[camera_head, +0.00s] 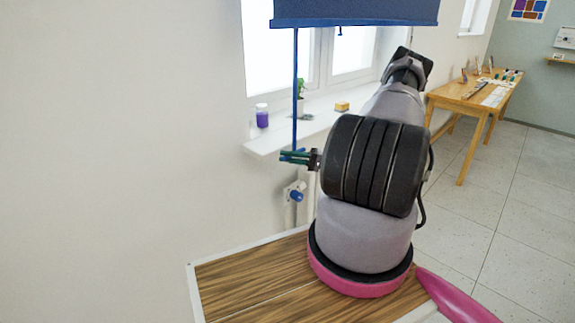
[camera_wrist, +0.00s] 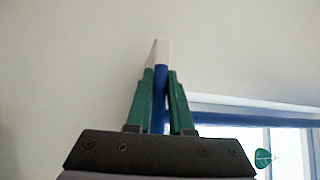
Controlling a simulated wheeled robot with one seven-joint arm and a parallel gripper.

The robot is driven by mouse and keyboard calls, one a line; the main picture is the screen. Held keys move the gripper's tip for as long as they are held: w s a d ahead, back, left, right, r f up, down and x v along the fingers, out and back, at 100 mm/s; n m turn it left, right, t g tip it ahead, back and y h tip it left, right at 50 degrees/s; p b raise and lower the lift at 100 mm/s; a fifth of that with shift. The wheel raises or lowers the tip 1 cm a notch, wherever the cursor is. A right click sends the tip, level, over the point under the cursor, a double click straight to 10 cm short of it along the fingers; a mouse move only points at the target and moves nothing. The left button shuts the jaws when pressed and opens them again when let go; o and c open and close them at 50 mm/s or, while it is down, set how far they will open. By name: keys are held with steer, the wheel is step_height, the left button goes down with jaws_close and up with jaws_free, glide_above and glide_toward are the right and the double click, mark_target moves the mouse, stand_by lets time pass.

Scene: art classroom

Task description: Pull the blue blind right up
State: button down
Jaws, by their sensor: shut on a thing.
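The blue blind (camera_head: 355,12) hangs across the top of the window, its lower edge above the sill. A blue pull cord (camera_head: 295,90) hangs straight down from its left end. My gripper (camera_head: 290,156) has green fingers and is shut on the cord near its lower end, just in front of the sill's left end. In the wrist view the blue cord (camera_wrist: 160,88) stands between the two green fingers. The blind shows there as a blue band (camera_wrist: 235,128) at the right. The blind's top is out of the head view.
A purple jar (camera_head: 262,116), a small plant (camera_head: 300,98) and a yellow block (camera_head: 342,106) stand on the white sill (camera_head: 262,146). A blue knob on a pipe (camera_head: 296,196) sits below my gripper. A wooden table (camera_head: 463,96) stands at the back right.

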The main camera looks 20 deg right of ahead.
step_height(320, 180, up, 67)
steer(key=shift+f, duration=0.2)
steer(key=c, duration=0.8)
jaws_free()
steer(key=shift+f, duration=0.1)
steer(key=shift+d, duration=0.1)
steer(key=v, duration=1)
steer(key=shift+s+d, duration=0.2)
steer(key=shift+d, duration=0.1)
